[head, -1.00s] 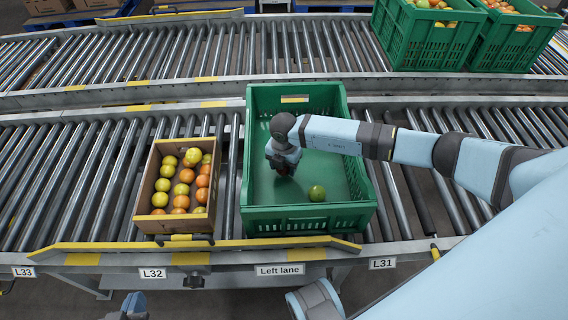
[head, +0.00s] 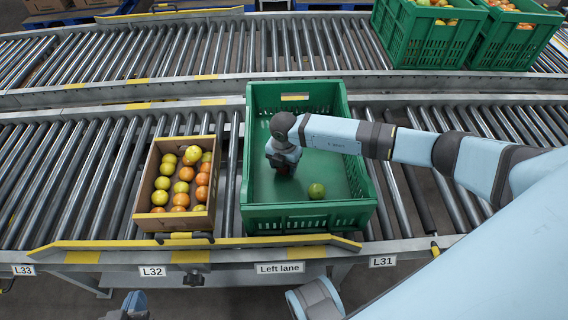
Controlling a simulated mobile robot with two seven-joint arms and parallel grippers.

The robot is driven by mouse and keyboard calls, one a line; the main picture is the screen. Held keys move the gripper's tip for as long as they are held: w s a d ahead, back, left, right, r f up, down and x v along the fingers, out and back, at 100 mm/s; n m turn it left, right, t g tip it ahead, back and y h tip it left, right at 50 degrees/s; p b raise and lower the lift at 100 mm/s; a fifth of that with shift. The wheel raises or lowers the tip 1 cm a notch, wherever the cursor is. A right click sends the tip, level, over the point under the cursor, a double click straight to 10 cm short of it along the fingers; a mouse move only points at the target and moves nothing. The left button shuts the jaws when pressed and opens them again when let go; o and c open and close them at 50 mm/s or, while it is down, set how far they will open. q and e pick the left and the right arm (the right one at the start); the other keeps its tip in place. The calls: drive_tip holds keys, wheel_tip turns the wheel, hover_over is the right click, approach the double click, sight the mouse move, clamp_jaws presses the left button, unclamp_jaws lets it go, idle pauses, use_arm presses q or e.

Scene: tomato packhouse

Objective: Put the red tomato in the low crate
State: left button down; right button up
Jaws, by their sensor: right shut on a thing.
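A green crate (head: 258,219) stands on the near roller conveyor above the "Left lane" label. My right gripper (head: 282,168) reaches down inside it, left of the middle. It is shut on a red tomato, of which only a dark red bit shows under the fingers; the gripper hides the rest. I cannot tell if the tomato touches the crate floor. A green tomato (head: 316,191) lies on the crate floor to the right and nearer the front wall. My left gripper (head: 133,303) shows only in part at the bottom edge, away from the crates, and its fingers are unclear.
A shallow brown box (head: 169,222) of yellow-green and orange tomatoes stands just left of the green crate. Two green crates (head: 425,48) with tomatoes stand at the back right on the far conveyor. A yellow-marked rail (head: 110,245) runs along the front edge. Rollers farther left are clear.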

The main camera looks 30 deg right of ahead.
drive_tip(key=shift+f, duration=0.35)
drive_tip(key=o, duration=0.8)
drive_tip(key=c, duration=0.3)
drive_tip(key=shift+c, duration=0.2)
